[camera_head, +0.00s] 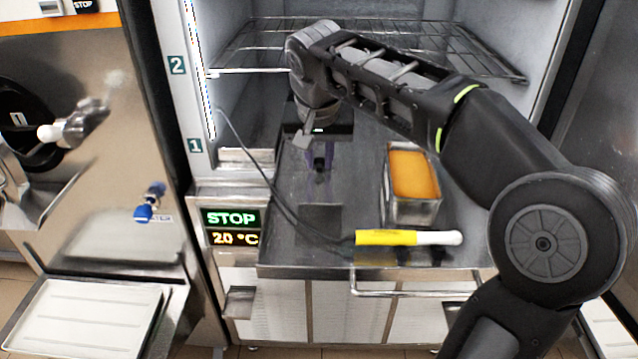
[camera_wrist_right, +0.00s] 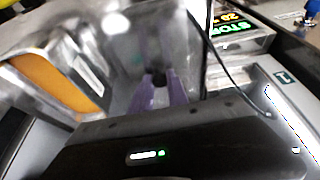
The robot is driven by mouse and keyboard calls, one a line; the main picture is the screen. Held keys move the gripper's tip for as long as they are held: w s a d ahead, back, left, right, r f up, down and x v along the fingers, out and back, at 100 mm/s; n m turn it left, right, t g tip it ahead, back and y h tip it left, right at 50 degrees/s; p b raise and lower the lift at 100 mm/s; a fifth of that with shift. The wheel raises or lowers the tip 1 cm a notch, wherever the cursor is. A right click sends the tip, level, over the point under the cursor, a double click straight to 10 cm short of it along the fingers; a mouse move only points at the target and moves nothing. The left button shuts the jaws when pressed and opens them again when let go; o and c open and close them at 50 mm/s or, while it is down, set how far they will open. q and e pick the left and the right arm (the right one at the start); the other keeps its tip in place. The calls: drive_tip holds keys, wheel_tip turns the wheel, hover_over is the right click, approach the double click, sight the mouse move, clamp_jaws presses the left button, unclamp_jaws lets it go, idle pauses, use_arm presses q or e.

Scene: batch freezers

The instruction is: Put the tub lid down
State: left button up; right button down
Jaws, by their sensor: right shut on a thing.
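My right gripper (camera_head: 320,160) is low over the steel worktop in front of the open cabinet, pointing down. In the right wrist view its purple fingers (camera_wrist_right: 157,92) are shut on a dark knob, which looks like the handle of the shiny grey tub lid (camera_wrist_right: 150,45). The lid blends with the steel around it, so I cannot tell whether it touches the worktop. A steel tub (camera_head: 428,213) with an orange filling stands uncovered to the right of the gripper. The tub also shows in the right wrist view (camera_wrist_right: 35,50). My left gripper is out of view.
A probe with a yellow and white handle (camera_head: 390,238) lies near the worktop's (camera_head: 300,255) front edge, its dark cable running left to the cabinet. A wire shelf (camera_head: 440,40) is above and behind. A STOP display (camera_head: 231,218) is at the left.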

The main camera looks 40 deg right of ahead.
sight(319, 175)
drive_tip(key=shift+f, duration=0.8)
drive_tip(key=shift+f, duration=1.85)
drive_tip(key=shift+f, duration=0.15)
drive_tip(key=c, duration=1.8)
unclamp_jaws()
drive_tip(key=shift+b, duration=0.35)
drive_tip(key=o, duration=0.5)
